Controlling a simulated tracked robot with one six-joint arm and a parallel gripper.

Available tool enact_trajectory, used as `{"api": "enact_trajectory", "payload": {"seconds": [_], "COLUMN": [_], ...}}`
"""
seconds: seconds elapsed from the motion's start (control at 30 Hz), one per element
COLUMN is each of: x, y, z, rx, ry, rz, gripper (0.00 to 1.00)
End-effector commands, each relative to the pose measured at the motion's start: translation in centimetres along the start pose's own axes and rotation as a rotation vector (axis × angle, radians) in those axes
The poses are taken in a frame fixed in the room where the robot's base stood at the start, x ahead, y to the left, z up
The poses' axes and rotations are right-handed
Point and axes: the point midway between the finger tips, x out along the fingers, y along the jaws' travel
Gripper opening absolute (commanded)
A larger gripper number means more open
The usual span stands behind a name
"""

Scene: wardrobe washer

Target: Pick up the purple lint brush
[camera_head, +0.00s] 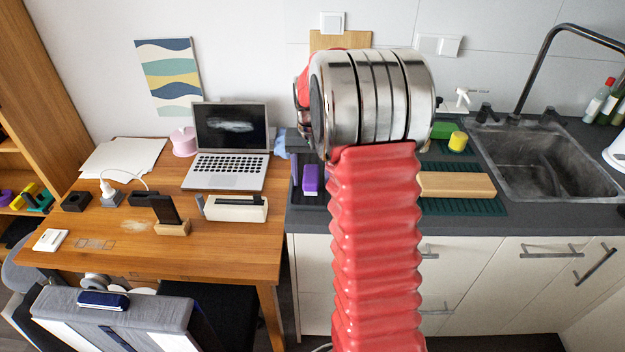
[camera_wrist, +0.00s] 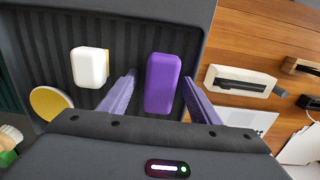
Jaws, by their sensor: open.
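The purple lint brush (camera_wrist: 162,82) lies on a dark ribbed tray (camera_wrist: 120,30) in the wrist view. It also shows in the head view (camera_head: 310,180), at the left end of the counter, partly hidden by my arm. My gripper (camera_wrist: 165,85) is open in the wrist view. Its two fingers reach toward the brush, one on each side of its near part. I cannot tell whether they are level with it or still above it.
A white block (camera_wrist: 90,67) and a yellow round thing (camera_wrist: 50,103) lie left of the brush. The tray has a raised rim. The wooden desk (camera_head: 240,240) with a laptop (camera_head: 228,140) adjoins the counter. The sink (camera_head: 545,160) is at the right.

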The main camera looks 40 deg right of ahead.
Motion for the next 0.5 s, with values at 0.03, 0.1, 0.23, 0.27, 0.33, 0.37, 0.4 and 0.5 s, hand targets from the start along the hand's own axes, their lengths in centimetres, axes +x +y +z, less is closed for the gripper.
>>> {"api": "enact_trajectory", "payload": {"seconds": [0.03,0.1,0.23,0.27,0.33,0.37,0.4,0.5], "x": [0.03,0.03,0.02,0.02,0.02,0.02,0.02,0.02], "y": [0.0,-0.01,-0.01,-0.01,-0.01,-0.01,-0.01,-0.02], "z": [0.0,0.0,0.0,0.0,0.0,0.0,0.0,0.0], "rx": [0.0,0.0,0.0,0.0,0.0,0.0,0.0,0.0], "ry": [0.0,0.0,0.0,0.0,0.0,0.0,0.0,0.0], "rz": [0.0,0.0,0.0,0.0,0.0,0.0,0.0,0.0], "gripper": [0.57,0.57,0.57,0.56,0.51,0.49,0.46,0.39]}}
